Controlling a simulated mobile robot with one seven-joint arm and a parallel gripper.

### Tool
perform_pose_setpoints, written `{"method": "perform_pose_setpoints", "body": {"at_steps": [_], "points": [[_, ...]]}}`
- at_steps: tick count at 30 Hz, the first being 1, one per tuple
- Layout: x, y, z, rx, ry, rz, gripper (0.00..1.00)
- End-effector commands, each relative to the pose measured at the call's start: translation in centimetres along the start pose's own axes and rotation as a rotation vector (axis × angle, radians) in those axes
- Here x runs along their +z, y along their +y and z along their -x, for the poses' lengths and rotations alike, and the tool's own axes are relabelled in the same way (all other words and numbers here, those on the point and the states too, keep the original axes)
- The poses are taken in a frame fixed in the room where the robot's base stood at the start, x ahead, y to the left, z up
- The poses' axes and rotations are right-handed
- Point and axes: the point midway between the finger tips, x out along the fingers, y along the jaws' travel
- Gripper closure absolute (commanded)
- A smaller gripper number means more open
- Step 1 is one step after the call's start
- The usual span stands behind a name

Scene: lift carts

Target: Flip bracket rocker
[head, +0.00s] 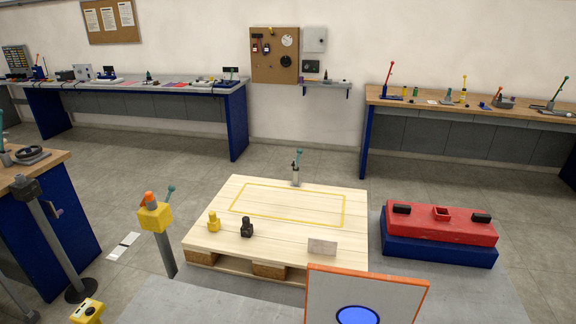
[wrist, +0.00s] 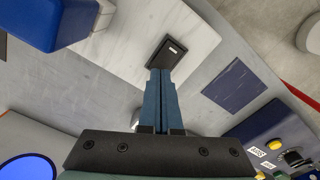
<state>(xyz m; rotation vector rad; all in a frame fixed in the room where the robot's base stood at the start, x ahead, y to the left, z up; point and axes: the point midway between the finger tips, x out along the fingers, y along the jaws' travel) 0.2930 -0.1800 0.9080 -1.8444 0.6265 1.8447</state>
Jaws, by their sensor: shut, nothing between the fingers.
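In the wrist view, a black rocker-like block (wrist: 166,56) with a small white mark on its face sits on a pale, streaked plate (wrist: 140,28). I cannot tell for certain that it is the bracket rocker. My gripper (wrist: 161,73) has its two blue fingers closed together, with nothing between them. Their tips are at the near edge of the black block and overlap it in the picture; I cannot tell whether they touch it. My gripper does not show in the head view, and I cannot pick out the same block there.
In the head view, a wooden pallet (head: 281,194) bears a yellow piece (head: 213,221) and a black piece (head: 246,228). A red box on a blue base (head: 440,252) stands right of it. A yellow-headed post (head: 155,216) stands left. Grey floor lies open behind.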

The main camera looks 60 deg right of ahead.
Motion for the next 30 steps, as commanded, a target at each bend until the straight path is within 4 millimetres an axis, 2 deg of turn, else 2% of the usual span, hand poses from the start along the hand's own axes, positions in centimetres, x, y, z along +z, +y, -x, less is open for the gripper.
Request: {"method": "perform_pose_setpoints", "body": {"at_steps": [30], "points": [[-0.01, -0.01, -0.64, 0.0, 0.0, 0.0, 1.0]]}}
